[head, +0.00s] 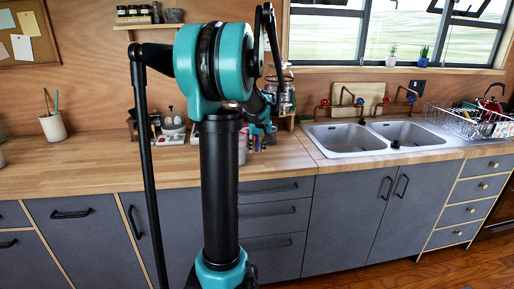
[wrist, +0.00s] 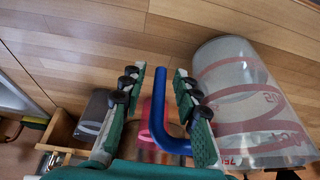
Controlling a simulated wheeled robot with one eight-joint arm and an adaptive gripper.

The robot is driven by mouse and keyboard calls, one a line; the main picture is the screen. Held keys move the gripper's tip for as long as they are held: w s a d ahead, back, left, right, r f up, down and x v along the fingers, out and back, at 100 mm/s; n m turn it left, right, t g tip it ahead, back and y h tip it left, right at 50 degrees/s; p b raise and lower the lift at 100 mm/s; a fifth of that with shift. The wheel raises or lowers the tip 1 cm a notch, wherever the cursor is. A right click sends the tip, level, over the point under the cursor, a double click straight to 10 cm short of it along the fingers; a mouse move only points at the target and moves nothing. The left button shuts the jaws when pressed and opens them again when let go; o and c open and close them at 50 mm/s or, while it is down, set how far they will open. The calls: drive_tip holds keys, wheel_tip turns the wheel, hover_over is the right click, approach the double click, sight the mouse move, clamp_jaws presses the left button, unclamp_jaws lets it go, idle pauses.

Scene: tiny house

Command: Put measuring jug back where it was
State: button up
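The measuring jug (wrist: 255,95) is a clear vessel with red markings at the right of the wrist view. My gripper (wrist: 166,80) is open, with its two green fingers to the left of the jug body. A blue bent bar (wrist: 160,105) lies between the fingers with space beside it; I cannot tell whether it is the jug's handle. A pink-red piece (wrist: 145,118) shows behind it. In the head view my gripper (head: 264,128) is over the counter, partly hidden by my arm. A clear vessel (head: 286,97) shows beside it, possibly the jug.
The wooden counter (head: 85,172) is mostly clear at left, with a utensil cup (head: 53,126). A double sink (head: 345,139) and dish rack (head: 470,120) are at right. A grey cup (wrist: 95,108) and wooden box (wrist: 62,130) are left of my gripper.

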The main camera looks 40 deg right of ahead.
drive_tip(key=v, duration=1.2)
drive_tip(key=shift+r, duration=0.15)
